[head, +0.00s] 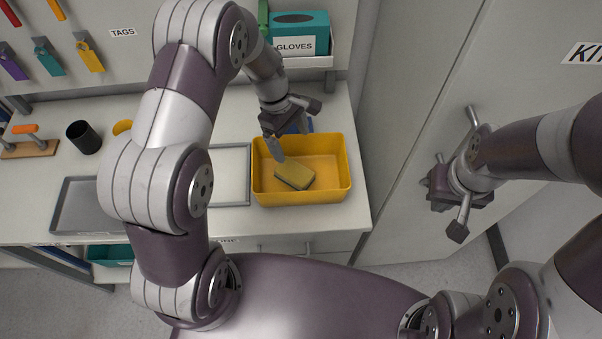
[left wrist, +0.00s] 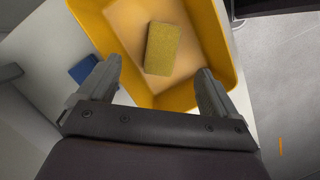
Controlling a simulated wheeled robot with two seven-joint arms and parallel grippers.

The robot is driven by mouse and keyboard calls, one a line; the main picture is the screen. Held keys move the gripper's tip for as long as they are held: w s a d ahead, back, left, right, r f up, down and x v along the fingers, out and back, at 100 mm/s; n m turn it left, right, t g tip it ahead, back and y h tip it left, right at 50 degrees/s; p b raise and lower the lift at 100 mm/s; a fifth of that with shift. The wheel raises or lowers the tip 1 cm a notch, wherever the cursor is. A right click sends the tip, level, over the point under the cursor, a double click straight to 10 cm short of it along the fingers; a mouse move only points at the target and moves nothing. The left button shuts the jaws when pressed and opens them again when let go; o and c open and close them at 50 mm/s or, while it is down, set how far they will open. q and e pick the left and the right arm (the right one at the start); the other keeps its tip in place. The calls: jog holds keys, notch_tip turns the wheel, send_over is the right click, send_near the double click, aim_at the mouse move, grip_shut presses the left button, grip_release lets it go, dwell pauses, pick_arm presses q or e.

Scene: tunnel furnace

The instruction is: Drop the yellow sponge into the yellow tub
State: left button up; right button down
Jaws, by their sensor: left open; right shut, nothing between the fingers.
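The yellow sponge (head: 294,176) lies inside the yellow tub (head: 338,190), on its floor. In the left wrist view the sponge (left wrist: 160,48) lies in the tub (left wrist: 222,35) ahead of my fingers and apart from them. My left gripper (head: 290,150) is above the tub; it also shows in the left wrist view (left wrist: 155,90), open with nothing between its fingers. My right gripper (head: 440,190) is off to the right, away from the bench, near the cabinet front, and is shut and empty.
A blue object (head: 298,126) sits behind the tub, partly hidden. A teal glove box (head: 300,32) stands on a shelf above. Grey trays (head: 232,175) lie left of the tub. A black cup (head: 83,137) stands at the far left. A tall grey cabinet (head: 400,95) borders the right.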

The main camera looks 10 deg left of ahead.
pick_arm(q)
jog(key=s+v, duration=0.1)
jog(key=v, duration=0.8)
jog(key=shift+w+p, duration=0.35)
jog(key=shift+w, duration=0.1)
jog(key=shift+r, duration=0.1)
jog(key=s+a+m+t+y+b, duration=0.2)
jog(key=s+m+y, duration=0.1)
jog(key=s+m, duration=1)
jog(key=shift+s+a+f+m+t, duration=0.25)
jog(key=shift+s+f, duration=0.2)
jog(key=shift+s, duration=0.6)
